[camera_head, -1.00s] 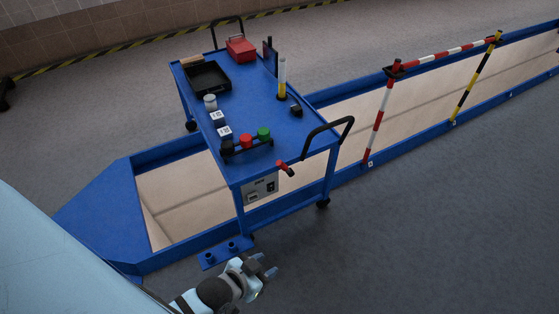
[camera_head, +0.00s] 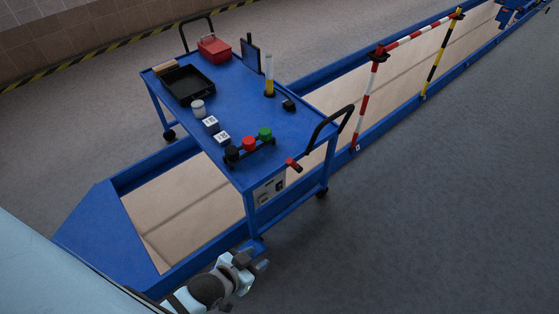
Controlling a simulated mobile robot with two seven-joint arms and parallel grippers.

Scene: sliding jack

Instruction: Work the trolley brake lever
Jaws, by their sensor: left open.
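The blue trolley (camera_head: 232,109) stands over the pit, left of the picture's middle. A short lever with a red grip (camera_head: 293,164) sticks out at its near corner, above a grey panel (camera_head: 269,190) on its near side; I take it to be the brake lever. My left gripper (camera_head: 257,265) is open and empty at the bottom, near the floor. It is below the lever and apart from it, close to the trolley's near leg. My right gripper is not in view.
On the trolley top are a black tray (camera_head: 187,85), a red box (camera_head: 214,49), a yellow-and-clear cylinder (camera_head: 269,76) and red, green and black knobs. A black handle (camera_head: 330,123) juts from the near end. A red-white barrier (camera_head: 363,104) stands right. Floor at lower right is clear.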

